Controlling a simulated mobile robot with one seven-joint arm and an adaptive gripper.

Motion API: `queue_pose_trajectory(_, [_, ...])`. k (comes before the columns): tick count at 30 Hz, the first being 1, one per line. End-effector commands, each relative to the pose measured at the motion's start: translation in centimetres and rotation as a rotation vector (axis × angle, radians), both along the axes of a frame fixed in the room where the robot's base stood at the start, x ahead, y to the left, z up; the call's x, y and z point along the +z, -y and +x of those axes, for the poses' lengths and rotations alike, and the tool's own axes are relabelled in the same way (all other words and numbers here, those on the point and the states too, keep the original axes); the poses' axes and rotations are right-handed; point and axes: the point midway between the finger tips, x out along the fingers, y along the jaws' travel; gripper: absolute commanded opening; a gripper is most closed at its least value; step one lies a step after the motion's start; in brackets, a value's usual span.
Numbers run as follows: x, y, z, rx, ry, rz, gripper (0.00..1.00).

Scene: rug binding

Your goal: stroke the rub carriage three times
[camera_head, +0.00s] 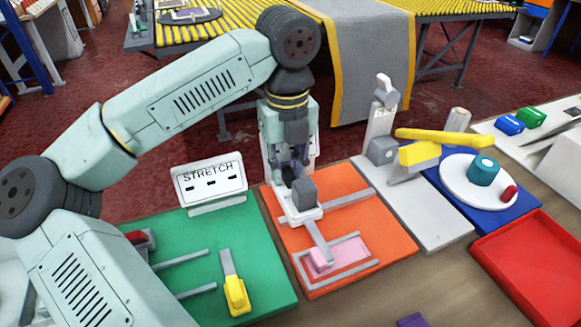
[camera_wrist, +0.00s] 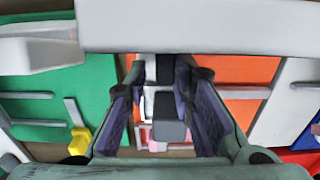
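The rub carriage is a white block with an upright dark grey grip (camera_head: 303,193) on the orange board (camera_head: 365,210). A light grey arm reaches from it toward a pink swatch (camera_head: 347,254) inside a grey frame. My gripper (camera_head: 291,172) points down just behind the grip. In the wrist view my gripper (camera_wrist: 158,80) has its two fingers apart. The dark grey grip (camera_wrist: 170,131) shows in the gap between them, with no clear contact. Part of the carriage is hidden by my fingers and by a pale panel across the top.
A STRETCH sign (camera_head: 210,182) stands left of my gripper. A green board (camera_head: 205,255) holds rails and a yellow-handled tool (camera_head: 235,290). On the right are a white stand with a yellow bar (camera_head: 445,136), a white plate (camera_head: 455,195) and a red tray (camera_head: 525,265).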

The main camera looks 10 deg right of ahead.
Motion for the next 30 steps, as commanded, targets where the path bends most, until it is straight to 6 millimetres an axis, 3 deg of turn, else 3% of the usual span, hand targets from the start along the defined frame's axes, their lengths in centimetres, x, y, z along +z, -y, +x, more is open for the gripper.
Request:
queue_pose_trajectory(6, [0.0, 0.0, 0.0, 0.001, 0.000, 0.000, 0.35])
queue_pose_trajectory(17, [0.4, 0.1, 0.0, 0.001, 0.002, -0.003, 0.35])
queue_pose_trajectory(20, [1.7, 0.1, 0.1, 0.002, 0.004, -0.002, 0.35])
queue_pose_trajectory(30, [8.7, 0.1, 0.1, 0.003, 0.004, -0.002, 0.35])
